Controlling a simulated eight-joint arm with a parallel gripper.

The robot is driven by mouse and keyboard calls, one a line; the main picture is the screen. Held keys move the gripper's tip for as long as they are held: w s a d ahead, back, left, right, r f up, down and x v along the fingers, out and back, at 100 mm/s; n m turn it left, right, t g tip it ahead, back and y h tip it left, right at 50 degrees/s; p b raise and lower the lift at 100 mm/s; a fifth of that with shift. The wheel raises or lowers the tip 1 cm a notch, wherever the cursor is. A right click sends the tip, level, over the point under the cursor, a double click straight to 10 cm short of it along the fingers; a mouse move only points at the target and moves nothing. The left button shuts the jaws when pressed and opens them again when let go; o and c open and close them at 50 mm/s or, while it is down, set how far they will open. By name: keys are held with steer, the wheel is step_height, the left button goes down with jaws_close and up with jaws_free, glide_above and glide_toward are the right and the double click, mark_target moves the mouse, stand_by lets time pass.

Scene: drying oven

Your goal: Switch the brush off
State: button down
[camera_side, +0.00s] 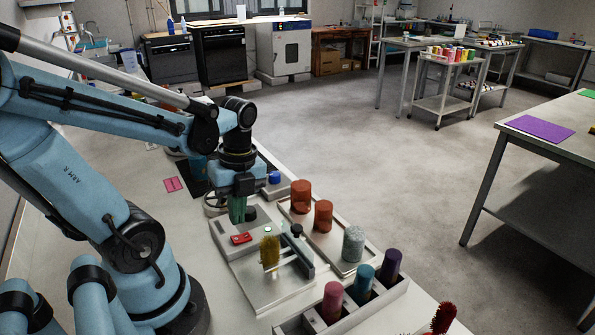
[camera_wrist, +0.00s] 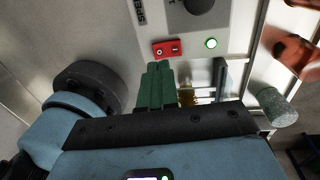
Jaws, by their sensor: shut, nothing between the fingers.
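My gripper (camera_side: 237,218) has green fingers that are shut and empty, pointing down over the brush unit's panel (camera_side: 226,243). In the wrist view the closed fingertips (camera_wrist: 158,66) appear just below the red switch (camera_wrist: 166,48); I cannot tell whether they touch it. The red rocker switch also shows in the side view (camera_side: 241,239), just below the fingertips. A dark knob (camera_wrist: 195,5) sits above, by partly cut-off lettering. The yellow bristled brush (camera_side: 270,250) stands upright on the unit, partly hidden in the wrist view.
A tray (camera_side: 349,268) right of the unit holds two orange-brown cylinders (camera_side: 301,196) and a speckled grey one (camera_side: 353,244). A front rack (camera_side: 330,322) holds pink, teal and purple cylinders. A red brush (camera_side: 442,318) is at the lower right. A pink item (camera_side: 173,184) lies left.

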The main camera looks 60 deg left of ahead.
mark_target(237, 239)
steer(key=shift+s+f, duration=0.15)
steer(key=shift+f, duration=0.9)
steer(key=shift+s+f, duration=0.1)
steer(key=shift+f, duration=0.9)
